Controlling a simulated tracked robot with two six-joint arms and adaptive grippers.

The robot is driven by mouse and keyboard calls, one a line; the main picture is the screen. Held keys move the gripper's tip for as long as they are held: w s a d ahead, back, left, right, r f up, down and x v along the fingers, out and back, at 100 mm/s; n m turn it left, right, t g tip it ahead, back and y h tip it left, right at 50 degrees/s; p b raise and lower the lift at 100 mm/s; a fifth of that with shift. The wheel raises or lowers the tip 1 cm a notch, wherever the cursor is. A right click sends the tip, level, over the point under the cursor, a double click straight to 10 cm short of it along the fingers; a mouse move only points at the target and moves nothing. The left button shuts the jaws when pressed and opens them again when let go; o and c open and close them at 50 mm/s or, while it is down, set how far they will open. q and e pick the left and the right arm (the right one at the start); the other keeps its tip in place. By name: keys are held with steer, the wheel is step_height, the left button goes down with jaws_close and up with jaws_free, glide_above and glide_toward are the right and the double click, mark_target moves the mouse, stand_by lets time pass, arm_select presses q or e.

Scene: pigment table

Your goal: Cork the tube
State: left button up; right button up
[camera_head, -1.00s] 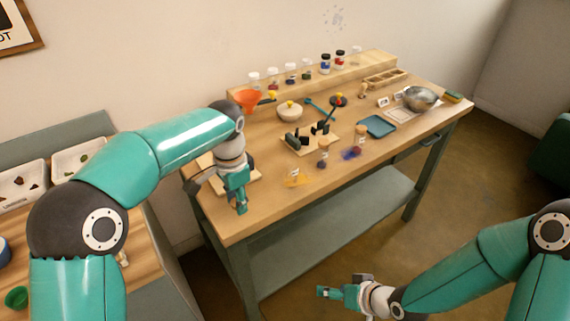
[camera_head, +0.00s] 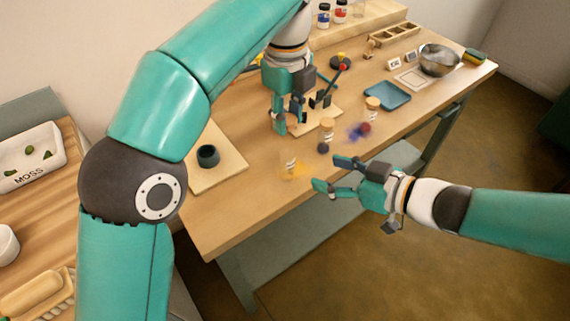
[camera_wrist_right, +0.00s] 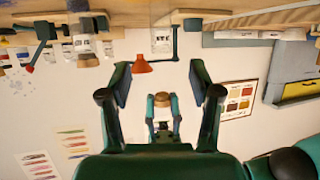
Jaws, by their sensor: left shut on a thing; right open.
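Two small corked tubes, a near one (camera_head: 327,137) and a far one (camera_head: 373,109), stand near the table's front edge. A small white-labelled piece (camera_head: 290,165) is at the yellow pigment; I cannot tell if it is a tube. My right gripper (camera_head: 325,189) is open and empty in front of the table edge, pointing left. Its spread fingers show in the right wrist view (camera_wrist_right: 162,85), which is upside down.
A board (camera_head: 225,165) with a dark round cup (camera_head: 208,155) lies at the left end. A blue tray (camera_head: 388,96), metal bowl (camera_head: 438,60) and wooden compartment box (camera_head: 394,35) lie to the right. Blue pigment (camera_head: 357,131) is spilled near the front edge. Front-left tabletop is clear.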

mark_target(293, 163)
steer(key=shift+a, duration=0.1)
steer(key=x, duration=1.2)
steer(key=shift+f, duration=0.15)
steer(key=shift+s, duration=0.1)
jaws_close()
